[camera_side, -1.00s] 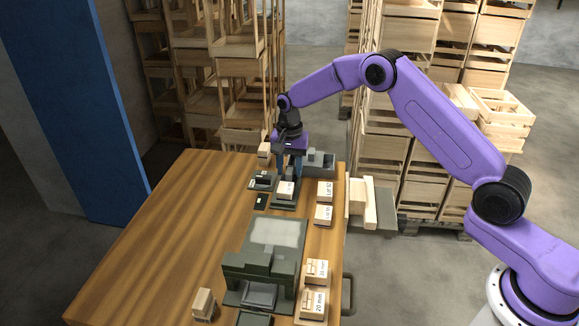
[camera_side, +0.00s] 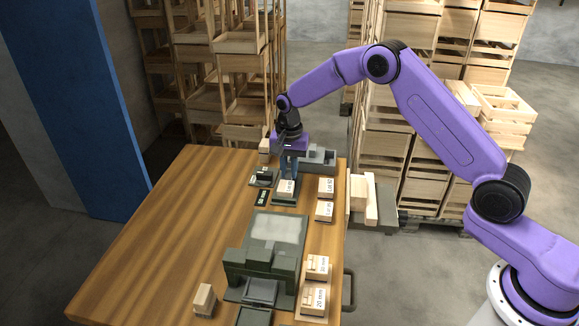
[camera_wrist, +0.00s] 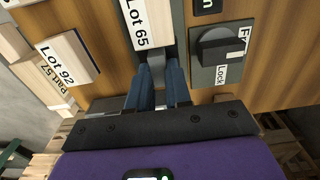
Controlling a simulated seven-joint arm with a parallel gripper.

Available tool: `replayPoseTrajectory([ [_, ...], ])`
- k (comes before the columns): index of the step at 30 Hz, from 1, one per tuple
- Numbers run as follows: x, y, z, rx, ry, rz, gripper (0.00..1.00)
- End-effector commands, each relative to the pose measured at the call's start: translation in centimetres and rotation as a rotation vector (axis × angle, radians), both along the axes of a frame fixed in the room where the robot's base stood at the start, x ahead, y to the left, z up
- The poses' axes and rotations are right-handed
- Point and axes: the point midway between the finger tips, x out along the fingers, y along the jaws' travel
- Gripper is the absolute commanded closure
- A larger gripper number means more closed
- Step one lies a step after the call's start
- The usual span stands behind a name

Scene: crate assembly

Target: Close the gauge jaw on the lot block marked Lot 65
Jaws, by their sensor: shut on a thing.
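The Lot 65 block (camera_wrist: 147,22) lies label up on the gauge in the wrist view. In the side view the block (camera_side: 286,187) sits on the grey gauge base (camera_side: 284,201), its label too small to read. My gripper (camera_wrist: 156,76) has its blue fingers closed on a grey upright part of the gauge jaw (camera_wrist: 155,58), right at the near end of the block. In the side view my gripper (camera_side: 288,174) points down just behind the block. Whether the jaw touches the block cannot be told.
A dark knob (camera_wrist: 215,48) on a plate with a "Lock" mark is right of the jaw. The Lot 92 block (camera_wrist: 70,57) is left. In the side view, a grey tray (camera_side: 319,160) stands behind and a larger green-grey fixture (camera_side: 262,262) in front. The table's left is clear.

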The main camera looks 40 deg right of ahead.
Motion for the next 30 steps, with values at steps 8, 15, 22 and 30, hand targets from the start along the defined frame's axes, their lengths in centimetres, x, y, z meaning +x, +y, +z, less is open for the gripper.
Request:
replayPoseTrajectory([
  [8, 0.0, 0.1, 0.1, 0.001, -0.001, 0.001, 0.55],
  [15, 0.0, 0.0, 0.3, 0.000, -0.001, 0.000, 0.55],
  [22, 0.1, 0.0, 3.4, 0.001, -0.006, 0.000, 0.55],
  [30, 0.1, 0.0, 9.2, 0.001, -0.006, 0.000, 0.55],
])
